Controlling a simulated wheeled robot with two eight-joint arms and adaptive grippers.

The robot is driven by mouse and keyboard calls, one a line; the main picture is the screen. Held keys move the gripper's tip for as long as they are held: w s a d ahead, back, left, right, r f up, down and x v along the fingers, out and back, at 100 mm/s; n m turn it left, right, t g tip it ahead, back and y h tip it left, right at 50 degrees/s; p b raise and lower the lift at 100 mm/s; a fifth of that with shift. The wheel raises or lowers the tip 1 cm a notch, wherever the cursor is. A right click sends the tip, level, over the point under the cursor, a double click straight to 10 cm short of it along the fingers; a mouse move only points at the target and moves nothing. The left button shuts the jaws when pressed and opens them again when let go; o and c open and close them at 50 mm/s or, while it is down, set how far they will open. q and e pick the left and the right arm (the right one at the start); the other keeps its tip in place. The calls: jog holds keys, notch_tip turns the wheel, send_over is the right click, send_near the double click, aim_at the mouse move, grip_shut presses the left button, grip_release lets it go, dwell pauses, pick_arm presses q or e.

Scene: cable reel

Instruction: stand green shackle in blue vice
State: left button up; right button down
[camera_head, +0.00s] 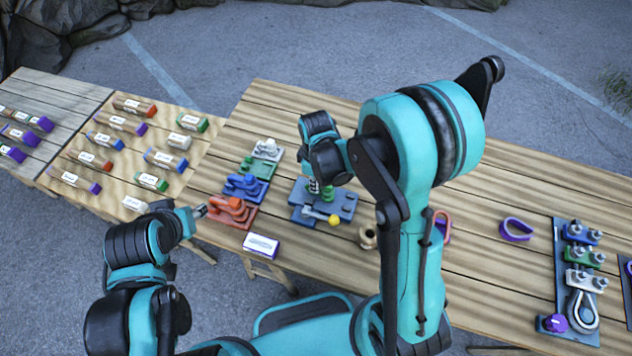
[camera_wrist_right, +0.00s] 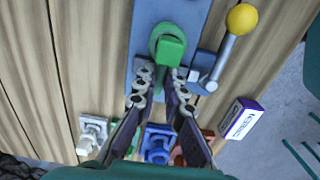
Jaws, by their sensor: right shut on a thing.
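The green shackle (camera_head: 327,192) is between the fingers of my right gripper (camera_head: 319,184), over the blue vice (camera_head: 343,206). In the right wrist view the right gripper (camera_wrist_right: 166,78) is shut on the green shackle (camera_wrist_right: 168,45), whose rounded part lies over the blue plate of the vice (camera_wrist_right: 146,72). I cannot tell whether the shackle touches the vice. The vice's lever with a yellow ball (camera_head: 334,220) points to the right; the ball also shows in the right wrist view (camera_wrist_right: 242,18). My left gripper (camera_head: 199,212) is beside the orange-red block; its jaw opening is unclear.
White (camera_head: 267,149), green, blue (camera_head: 245,186) and orange-red (camera_head: 232,211) fittings stand left of the vice. A labelled purple-white box (camera_head: 262,246) lies at the front edge. A brass cup (camera_head: 367,236) stands right of the vice. A purple loop (camera_head: 516,229) and a blue clamp board (camera_head: 561,282) lie farther right.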

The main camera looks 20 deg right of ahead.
jog(key=shift+f+b, duration=0.4)
jog(key=shift+b, duration=0.05)
jog(key=c, duration=1.5)
grip_release()
jog(key=shift+c, duration=0.2)
notch_tip(320, 180, up, 12)
jog(key=s+d+f+m+t+b, duration=0.2)
jog(key=s+d+m+t+b, duration=0.2)
jog(key=s+m+t+b, duration=0.3)
jog(key=s+m+b, duration=0.1)
jog(key=s+m, duration=0.2)
jog(key=m, duration=0.1)
jog(key=shift+s+d, duration=0.15)
jog(key=shift+d, duration=0.2)
